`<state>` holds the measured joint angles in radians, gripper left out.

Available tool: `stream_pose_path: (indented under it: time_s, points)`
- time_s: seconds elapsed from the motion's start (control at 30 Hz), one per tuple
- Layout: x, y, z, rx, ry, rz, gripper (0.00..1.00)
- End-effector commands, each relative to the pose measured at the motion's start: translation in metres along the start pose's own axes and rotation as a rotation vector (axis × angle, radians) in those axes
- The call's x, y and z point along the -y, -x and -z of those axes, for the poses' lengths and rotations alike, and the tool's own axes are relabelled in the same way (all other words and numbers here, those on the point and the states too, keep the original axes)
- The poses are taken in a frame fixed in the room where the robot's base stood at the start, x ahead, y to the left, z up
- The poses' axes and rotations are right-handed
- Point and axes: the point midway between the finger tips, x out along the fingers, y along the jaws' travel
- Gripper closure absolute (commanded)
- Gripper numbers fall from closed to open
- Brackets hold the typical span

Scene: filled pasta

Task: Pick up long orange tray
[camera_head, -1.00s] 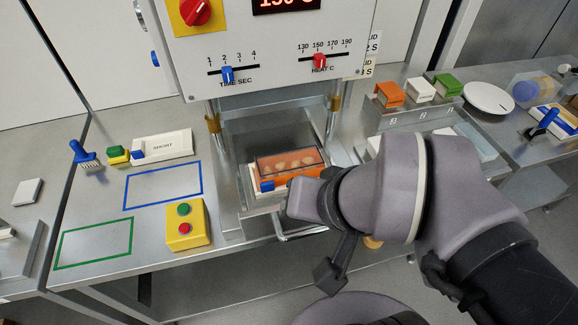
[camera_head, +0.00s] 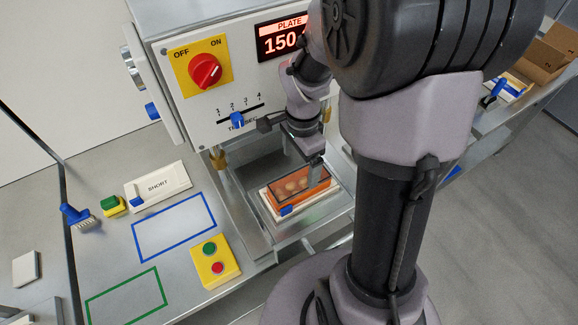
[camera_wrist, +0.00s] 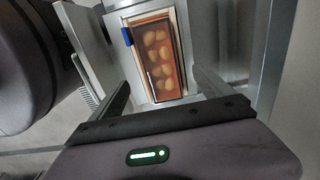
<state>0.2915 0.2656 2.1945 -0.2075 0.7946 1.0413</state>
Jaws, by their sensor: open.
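The long orange tray (camera_head: 300,187) sits on a pale carrier (camera_head: 268,201) with a blue tab (camera_head: 286,210), on the metal shelf of the sealing machine. It holds several round pale pasta pieces. In the wrist view the tray (camera_wrist: 158,62) lies ahead of my gripper, with the blue tab (camera_wrist: 127,36) at its left edge. My gripper (camera_head: 313,158) is above the tray's far right part in the head view. Whether a finger touches the tray cannot be told.
The machine (camera_head: 215,110) with a red knob (camera_head: 205,70) rises behind the tray. A yellow button box (camera_head: 215,262), a blue outline (camera_head: 174,228), a green outline (camera_head: 126,297) and a white SHORT carrier (camera_head: 158,186) are on the left.

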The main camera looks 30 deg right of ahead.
Motion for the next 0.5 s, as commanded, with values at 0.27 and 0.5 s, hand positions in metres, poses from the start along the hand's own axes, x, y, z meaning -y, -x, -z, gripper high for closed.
stream_pose_path:
  time_s: [0.27, 0.5]
  points:
    - [0.000, -0.046, 0.001, 0.001, 0.001, -0.001, 0.09]
    - [0.002, -0.083, 0.002, 0.001, 0.003, 0.001, 0.09]
